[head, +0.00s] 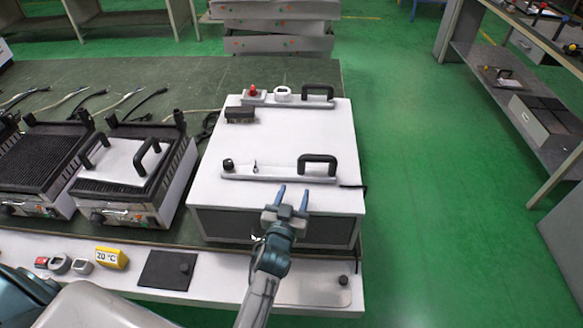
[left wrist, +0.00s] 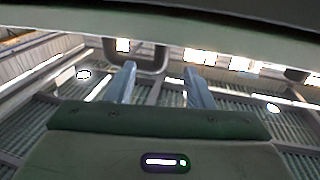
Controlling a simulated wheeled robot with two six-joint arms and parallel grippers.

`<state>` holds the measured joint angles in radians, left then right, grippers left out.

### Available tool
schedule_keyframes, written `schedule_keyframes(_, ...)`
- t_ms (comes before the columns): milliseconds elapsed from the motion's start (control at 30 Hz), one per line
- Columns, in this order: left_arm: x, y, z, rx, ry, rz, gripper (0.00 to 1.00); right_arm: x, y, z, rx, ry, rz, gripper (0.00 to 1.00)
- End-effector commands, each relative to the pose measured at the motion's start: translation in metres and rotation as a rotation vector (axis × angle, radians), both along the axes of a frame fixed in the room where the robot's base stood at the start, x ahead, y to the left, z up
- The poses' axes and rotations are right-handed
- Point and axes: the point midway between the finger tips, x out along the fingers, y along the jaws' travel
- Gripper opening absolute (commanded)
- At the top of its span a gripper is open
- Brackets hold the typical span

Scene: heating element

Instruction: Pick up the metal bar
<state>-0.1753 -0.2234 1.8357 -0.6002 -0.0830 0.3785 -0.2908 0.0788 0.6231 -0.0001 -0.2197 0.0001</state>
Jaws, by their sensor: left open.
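Two long pale metal bars lie across the white box top, the front metal bar (head: 262,178) near its front edge and the back metal bar (head: 287,104) near its far edge. Each has a black loop handle at its right end. The front bar's handle (head: 318,160) stands just beyond my left gripper (head: 292,190). The left gripper is open and empty, its two blue-grey fingers apart and pointing towards the bar. In the left wrist view the fingers (left wrist: 163,85) frame part of a dark handle (left wrist: 137,48). My right gripper is not in view.
The white box (head: 228,205) stands on the green workbench (head: 305,72). Two ribbed hotplates stand to its left, one under a white plate with handles (head: 118,163). A yellow "20 °C" display (head: 110,258) and black pad (head: 166,270) are in front. Green floor is clear to the right.

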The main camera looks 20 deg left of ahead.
Motion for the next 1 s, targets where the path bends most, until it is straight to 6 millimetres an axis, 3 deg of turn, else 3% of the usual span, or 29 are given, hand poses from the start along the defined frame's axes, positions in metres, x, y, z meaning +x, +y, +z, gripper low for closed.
schedule_keyframes(133,0.024,0.003,-0.002,0.001,0.001,0.0,0.48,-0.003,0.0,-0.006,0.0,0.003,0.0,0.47)
schedule_keyframes(367,0.041,0.005,-0.002,0.001,0.005,0.001,0.48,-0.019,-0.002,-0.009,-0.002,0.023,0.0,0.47)
schedule_keyframes(700,0.085,0.012,-0.003,0.001,0.005,0.001,0.48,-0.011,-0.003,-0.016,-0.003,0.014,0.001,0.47)
schedule_keyframes(967,0.088,0.012,-0.003,-0.001,0.006,0.001,0.48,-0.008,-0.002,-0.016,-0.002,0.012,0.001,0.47)
schedule_keyframes(1000,0.088,0.012,-0.003,-0.001,0.006,0.001,0.44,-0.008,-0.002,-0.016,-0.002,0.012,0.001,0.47)
